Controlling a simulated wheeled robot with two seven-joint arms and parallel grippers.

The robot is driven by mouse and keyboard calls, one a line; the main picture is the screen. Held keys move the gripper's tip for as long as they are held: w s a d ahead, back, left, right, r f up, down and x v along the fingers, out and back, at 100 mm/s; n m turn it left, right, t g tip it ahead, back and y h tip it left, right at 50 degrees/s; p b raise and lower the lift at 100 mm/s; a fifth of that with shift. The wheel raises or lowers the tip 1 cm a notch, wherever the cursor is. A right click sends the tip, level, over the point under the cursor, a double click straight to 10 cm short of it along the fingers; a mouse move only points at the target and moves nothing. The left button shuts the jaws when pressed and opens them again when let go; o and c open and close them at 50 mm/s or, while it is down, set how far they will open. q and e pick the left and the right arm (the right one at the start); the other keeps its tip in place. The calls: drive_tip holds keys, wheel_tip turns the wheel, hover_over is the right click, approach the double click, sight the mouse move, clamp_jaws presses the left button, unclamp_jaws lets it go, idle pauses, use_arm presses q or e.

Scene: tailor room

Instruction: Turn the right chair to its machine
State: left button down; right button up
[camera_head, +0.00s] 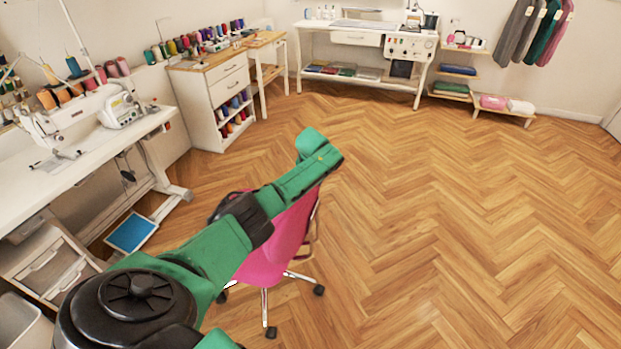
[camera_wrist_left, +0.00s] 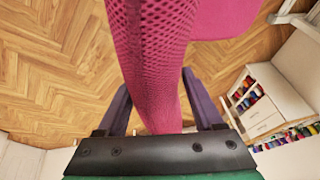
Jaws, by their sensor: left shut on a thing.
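The pink chair (camera_head: 272,258) stands on the floor in the lower middle of the head view, on a wheeled base. My green left arm crosses in front of it and hides much of it. In the left wrist view my left gripper (camera_wrist_left: 160,108) has one purple finger on each side of the chair's pink mesh back (camera_wrist_left: 152,45), shut on its edge. The fingers are hidden in the head view. A white sewing machine (camera_head: 70,115) stands on the white table (camera_head: 90,165) left of the chair. My right gripper is not in view.
A blue-topped pedal (camera_head: 132,232) lies under the table. White drawers (camera_head: 55,265) stand at the lower left. A thread cabinet (camera_head: 212,100) stands behind the chair. A second worktable (camera_head: 350,40) and low shelves (camera_head: 500,108) line the back wall. The wooden floor (camera_head: 460,220) at right is clear.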

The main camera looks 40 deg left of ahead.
use_arm(q)
drive_tip(key=shift+d, duration=0.1)
unclamp_jaws()
drive_tip(key=shift+w+f, duration=0.1)
drive_tip(key=v, duration=1.4)
drive_tip(key=shift+r, duration=0.3)
